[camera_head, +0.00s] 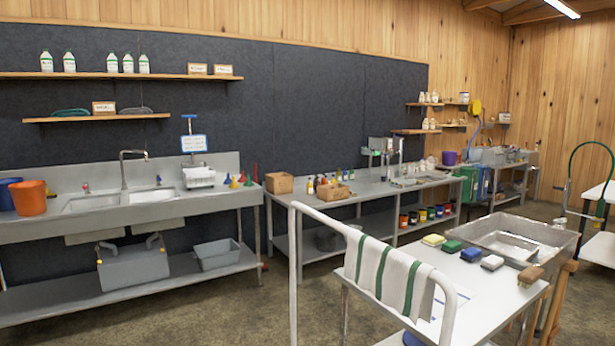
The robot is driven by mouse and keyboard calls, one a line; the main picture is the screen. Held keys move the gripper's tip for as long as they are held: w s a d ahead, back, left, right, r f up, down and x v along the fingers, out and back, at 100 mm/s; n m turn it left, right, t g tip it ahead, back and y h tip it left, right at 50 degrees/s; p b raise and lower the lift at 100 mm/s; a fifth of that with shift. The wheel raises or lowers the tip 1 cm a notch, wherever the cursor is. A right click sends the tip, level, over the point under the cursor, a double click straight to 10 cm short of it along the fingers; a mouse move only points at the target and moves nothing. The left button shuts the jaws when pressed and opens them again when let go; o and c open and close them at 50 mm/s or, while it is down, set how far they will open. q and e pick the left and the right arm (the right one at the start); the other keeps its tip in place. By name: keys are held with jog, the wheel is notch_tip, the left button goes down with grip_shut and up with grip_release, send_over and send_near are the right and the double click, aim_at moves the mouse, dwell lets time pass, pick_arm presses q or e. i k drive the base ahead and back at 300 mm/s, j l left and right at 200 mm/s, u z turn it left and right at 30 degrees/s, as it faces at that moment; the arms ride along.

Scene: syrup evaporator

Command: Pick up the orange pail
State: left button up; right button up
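The orange pail (29,198) stands upright on the left end of the steel sink counter (228,194), near the left edge of the head view. A blue pail (7,195) is beside it, partly behind it and cut off by the picture edge. The rim and front of the orange pail are in clear sight. Neither of my grippers shows in the head view.
A cart (448,262) with a tubular handle, a striped towel (388,277), sponges and a steel pan (524,238) stands in the right foreground. The floor (232,315) before the sink is clear. A steel table (367,190) stands right of the sink.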

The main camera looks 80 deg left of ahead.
aim_at(29, 197)
jog(key=u, duration=4.4)
jog(key=i+j, duration=0.1)
jog(key=i, duration=4.35)
